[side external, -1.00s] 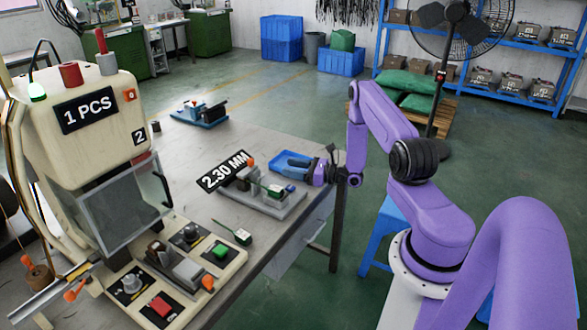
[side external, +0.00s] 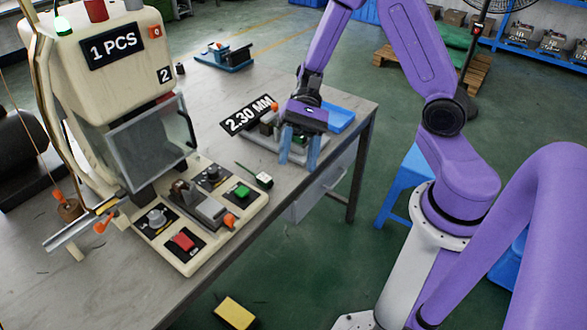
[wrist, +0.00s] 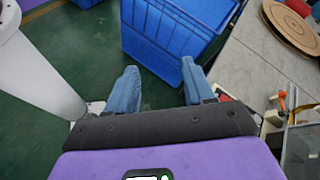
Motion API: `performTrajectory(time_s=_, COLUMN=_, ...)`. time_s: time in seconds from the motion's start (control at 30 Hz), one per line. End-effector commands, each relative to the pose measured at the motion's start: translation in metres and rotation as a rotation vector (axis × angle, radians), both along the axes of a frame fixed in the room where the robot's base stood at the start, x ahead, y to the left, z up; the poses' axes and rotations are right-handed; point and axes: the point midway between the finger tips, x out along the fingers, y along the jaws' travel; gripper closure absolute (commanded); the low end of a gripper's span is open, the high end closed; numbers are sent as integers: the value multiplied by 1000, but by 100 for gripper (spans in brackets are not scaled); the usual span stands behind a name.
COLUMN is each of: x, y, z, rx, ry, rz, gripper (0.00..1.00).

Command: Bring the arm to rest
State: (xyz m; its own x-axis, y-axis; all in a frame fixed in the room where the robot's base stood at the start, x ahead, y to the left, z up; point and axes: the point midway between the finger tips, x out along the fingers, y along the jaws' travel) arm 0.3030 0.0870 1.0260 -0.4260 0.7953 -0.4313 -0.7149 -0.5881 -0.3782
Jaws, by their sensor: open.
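My gripper (side external: 299,155) hangs with its blue fingers pointing down, just in front of the table edge beside the gauge fixture in the side view. Its two fingers are apart, with nothing between them. In the wrist view my gripper (wrist: 160,80) also shows its fingers spread and empty. My purple arm is raised and bent above it. A white plug with a dark green cable (side external: 263,181) lies near the table's front edge, left of the gripper. The gauge fixture (side external: 262,138) with the 2.30 MM sign (side external: 247,114) stands partly hidden behind the gripper.
The moulding machine (side external: 110,60) and its control panel (side external: 200,225) fill the left of the table (side external: 120,285). A blue tray (side external: 341,118) is right of the gripper. A blue bin (wrist: 165,45) stands beyond the fingers in the wrist view. A yellow block (side external: 234,312) shows low in front.

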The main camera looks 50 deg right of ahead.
Motion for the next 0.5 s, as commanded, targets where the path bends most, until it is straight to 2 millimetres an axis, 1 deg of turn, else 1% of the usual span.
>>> performTrajectory(time_s=0.03, x=-20, y=5, z=5, rx=-36, ry=-55, rz=113, gripper=48)
performTrajectory(time_s=0.1, x=-45, y=7, z=9, rx=-85, ry=-130, rz=265, gripper=48)
performTrajectory(time_s=0.2, x=-76, y=4, z=14, rx=-149, ry=-250, rz=477, gripper=48)
performTrajectory(time_s=0.33, x=-107, y=-6, z=18, rx=-215, ry=-430, rz=743, gripper=48)
performTrajectory(time_s=0.4, x=-119, y=-13, z=21, rx=-241, ry=-538, rz=877, gripper=48)
performTrajectory(time_s=0.5, x=-130, y=-22, z=25, rx=-268, ry=-703, rz=1059, gripper=48)
